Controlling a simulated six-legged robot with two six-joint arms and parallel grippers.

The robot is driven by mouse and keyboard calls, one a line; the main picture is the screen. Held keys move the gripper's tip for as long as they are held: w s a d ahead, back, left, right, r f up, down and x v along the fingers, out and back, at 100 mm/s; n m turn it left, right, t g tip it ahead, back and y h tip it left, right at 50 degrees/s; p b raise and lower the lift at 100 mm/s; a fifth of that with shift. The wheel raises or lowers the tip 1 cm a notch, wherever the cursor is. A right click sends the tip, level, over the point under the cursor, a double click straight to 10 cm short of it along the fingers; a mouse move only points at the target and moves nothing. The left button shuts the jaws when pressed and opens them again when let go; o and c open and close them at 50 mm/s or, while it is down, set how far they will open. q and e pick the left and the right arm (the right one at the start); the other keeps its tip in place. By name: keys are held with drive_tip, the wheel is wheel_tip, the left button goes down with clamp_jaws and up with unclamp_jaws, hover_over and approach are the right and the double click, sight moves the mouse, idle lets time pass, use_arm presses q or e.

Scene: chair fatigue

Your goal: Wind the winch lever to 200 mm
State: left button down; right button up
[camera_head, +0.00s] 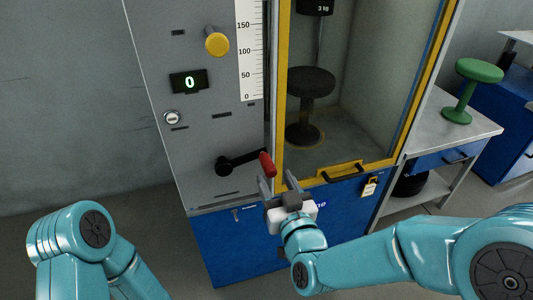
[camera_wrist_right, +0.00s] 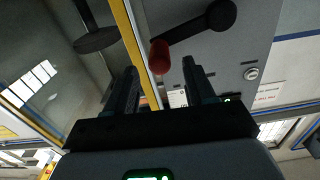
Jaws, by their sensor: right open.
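The winch lever (camera_head: 240,161) is a black crank with a red handle (camera_head: 267,164) on the grey panel, its arm pointing right and slightly up. My right gripper (camera_head: 278,183) is open just below the red handle. In the right wrist view the red handle (camera_wrist_right: 159,56) shows ahead of the two open fingers (camera_wrist_right: 161,82), and I see no contact. The scale (camera_head: 249,50) reads 0 to 150 in its visible part, and its top is cut off. The display (camera_head: 189,81) shows 0. My left arm is at lower left, its gripper out of view.
A yellow-framed glass chamber (camera_head: 278,90) stands right of the panel, with a black stool (camera_head: 309,95) inside under a 3 kg weight (camera_head: 315,6). A side table (camera_head: 470,132) carries a green stool (camera_head: 470,90).

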sight(266, 162)
drive_tip(key=x, duration=0.7)
drive_tip(key=shift+w, duration=0.15)
drive_tip(key=shift+c, duration=0.3)
clamp_jaws()
